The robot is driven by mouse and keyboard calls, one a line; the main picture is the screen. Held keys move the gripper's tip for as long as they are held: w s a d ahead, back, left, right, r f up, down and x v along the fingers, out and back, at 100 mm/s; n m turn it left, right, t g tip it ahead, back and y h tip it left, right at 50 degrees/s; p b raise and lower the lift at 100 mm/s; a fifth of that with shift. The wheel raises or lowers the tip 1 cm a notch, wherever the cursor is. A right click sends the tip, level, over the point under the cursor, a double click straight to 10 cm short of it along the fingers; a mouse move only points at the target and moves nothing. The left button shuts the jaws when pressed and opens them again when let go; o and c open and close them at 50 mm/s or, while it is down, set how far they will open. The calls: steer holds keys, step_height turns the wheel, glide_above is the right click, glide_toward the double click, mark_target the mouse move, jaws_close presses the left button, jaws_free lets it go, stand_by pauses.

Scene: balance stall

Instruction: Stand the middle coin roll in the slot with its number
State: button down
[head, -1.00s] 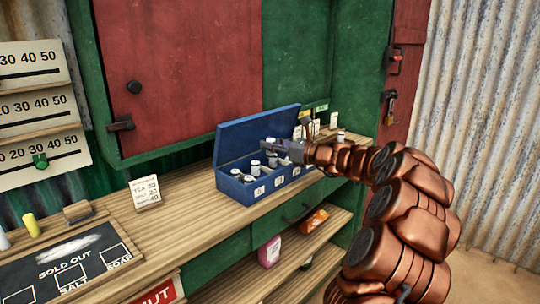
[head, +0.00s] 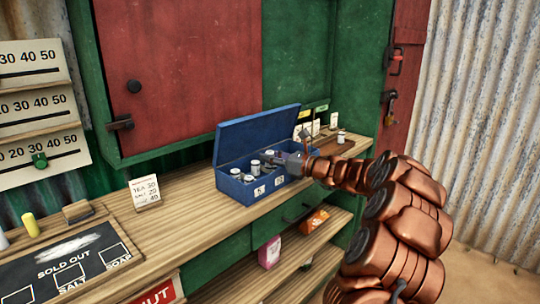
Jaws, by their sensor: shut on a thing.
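The blue box (head: 231,188) stands open on the counter, its lid up at the back. It has number labels on its front, too small to read surely. Several pale coin rolls with dark tops stand in it, one (head: 236,172) at the left and one (head: 255,166) near the middle. My gripper (head: 273,158) reaches in from the right, low over the box's right half. It is shut on a coin roll, mostly hidden by the fingers. I cannot tell whether that roll touches the slot floor. Another roll (head: 341,136) stands on the counter to the right.
Small upright cards (head: 316,127) and a wooden strip stand behind the box at right. The counter (head: 190,218) between card and box is clear. A green post and red shutter rise behind.

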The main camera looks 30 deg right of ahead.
steer(key=shift+f, duration=0.2)
steer(key=c, duration=0.9)
jaws_free()
steer(key=shift+r, duration=0.15)
steer(key=shift+s+r, duration=0.1)
steer(key=shift+r, duration=0.35)
steer(key=v, duration=1.1)
steer(key=shift+s+d, duration=0.2)
steer(key=shift+s, duration=0.15)
